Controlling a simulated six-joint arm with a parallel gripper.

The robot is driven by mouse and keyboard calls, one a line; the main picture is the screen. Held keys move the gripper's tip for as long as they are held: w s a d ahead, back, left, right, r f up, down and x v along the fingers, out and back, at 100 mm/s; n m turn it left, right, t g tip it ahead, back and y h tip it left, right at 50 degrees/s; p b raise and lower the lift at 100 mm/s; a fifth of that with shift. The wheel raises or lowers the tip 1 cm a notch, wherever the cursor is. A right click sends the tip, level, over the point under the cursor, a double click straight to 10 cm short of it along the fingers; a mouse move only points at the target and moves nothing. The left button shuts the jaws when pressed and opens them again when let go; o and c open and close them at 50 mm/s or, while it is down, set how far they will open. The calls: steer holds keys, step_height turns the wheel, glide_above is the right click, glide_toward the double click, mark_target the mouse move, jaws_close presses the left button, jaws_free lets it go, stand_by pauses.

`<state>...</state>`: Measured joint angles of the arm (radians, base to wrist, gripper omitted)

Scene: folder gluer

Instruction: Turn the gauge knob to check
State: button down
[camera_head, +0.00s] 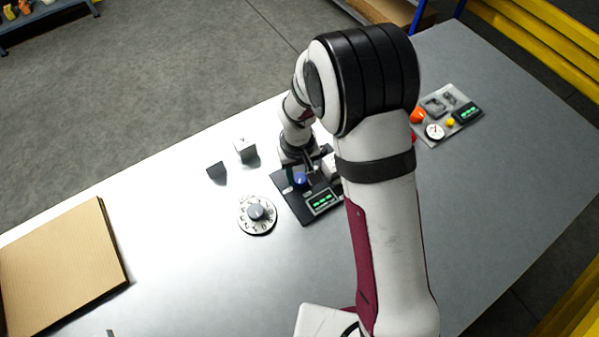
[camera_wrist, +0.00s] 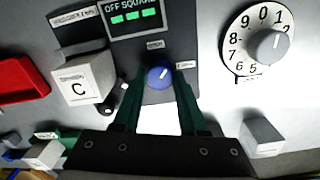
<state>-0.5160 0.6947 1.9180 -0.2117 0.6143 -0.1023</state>
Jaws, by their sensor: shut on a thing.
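The blue knob (camera_wrist: 160,76) with a pale pointer line sits on the dark gauge panel (camera_wrist: 186,52), and it also shows in the head view (camera_head: 300,180). My gripper (camera_wrist: 159,86) has its two green fingers on either side of the knob, shut on it. The pointer line points up and slightly right in the wrist view. Above the knob, a display (camera_wrist: 133,15) reads "OFF SQUARE" with green bars. The small labels by the knob are too small to read.
A numbered dial (camera_head: 257,214) with a grey knob lies left of the panel in the head view. A white block marked C (camera_wrist: 84,80) and a red part (camera_wrist: 22,80) show in the wrist view. Cardboard (camera_head: 65,265) lies at left; another panel (camera_head: 447,112) stands at right.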

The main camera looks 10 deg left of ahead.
mark_target(299, 177)
steer(key=m, duration=0.4)
steer(key=shift+m, duration=0.3)
steer(key=m, duration=0.4)
steer(key=shift+m, duration=0.3)
steer(key=shift+c, duration=2.2)
jaws_free()
step_height(299, 177, up, 16)
steer(key=shift+w+a, duration=0.15)
